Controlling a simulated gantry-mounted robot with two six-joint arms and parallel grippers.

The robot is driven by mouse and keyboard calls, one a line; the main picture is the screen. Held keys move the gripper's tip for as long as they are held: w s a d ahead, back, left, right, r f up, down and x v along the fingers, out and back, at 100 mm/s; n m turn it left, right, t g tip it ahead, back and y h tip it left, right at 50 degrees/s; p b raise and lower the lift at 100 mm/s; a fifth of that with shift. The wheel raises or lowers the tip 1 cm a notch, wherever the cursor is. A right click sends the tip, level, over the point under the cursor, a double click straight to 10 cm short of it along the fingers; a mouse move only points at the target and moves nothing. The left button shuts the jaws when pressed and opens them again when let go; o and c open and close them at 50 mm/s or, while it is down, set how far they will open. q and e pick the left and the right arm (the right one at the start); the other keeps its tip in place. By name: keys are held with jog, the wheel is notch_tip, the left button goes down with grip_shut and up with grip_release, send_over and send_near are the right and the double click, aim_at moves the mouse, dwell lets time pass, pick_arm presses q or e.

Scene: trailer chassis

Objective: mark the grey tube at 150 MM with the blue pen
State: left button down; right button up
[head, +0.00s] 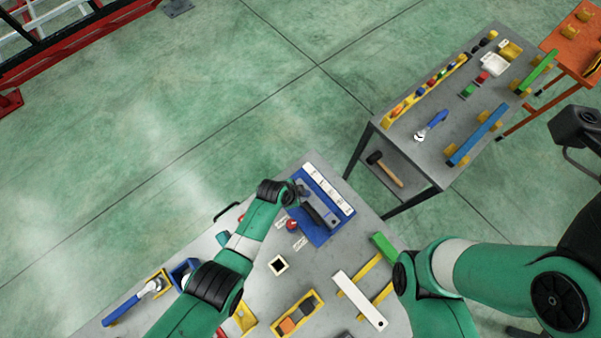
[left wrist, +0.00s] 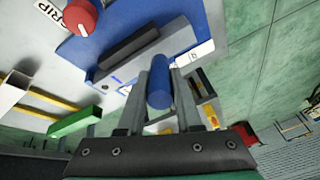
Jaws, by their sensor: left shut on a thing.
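The blue pen (left wrist: 160,84) is a short, thick blue cylinder between the fingers of my left gripper (left wrist: 160,90), which is shut on it. In the head view my left gripper (head: 302,192) is over the upper left of the blue board, and the pen cannot be made out there. The grey tube (head: 358,299), a pale square bar with a dark hole near its lower end, lies across yellow supports on the near bench, apart from the pen. Its open end shows at the left of the left wrist view (left wrist: 12,92). My right gripper is not in view. No 150 mm point can be read.
The blue board (head: 338,230) carries white label cards (head: 328,188) and a dark block (head: 320,214). A red knob (head: 292,225), a square ring (head: 279,265), a yellow tray (head: 298,314) and a green block (head: 383,246) are nearby. A second bench (head: 420,160) stands beyond.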

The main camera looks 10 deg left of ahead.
pick_arm(q)
jog(key=shift+f+b, duration=0.45)
jog(key=shift+f, duration=0.05)
dwell(0.6)
notch_tip(320, 180, up, 4)
jog(key=p, duration=0.4)
jog(key=shift+f, duration=0.2)
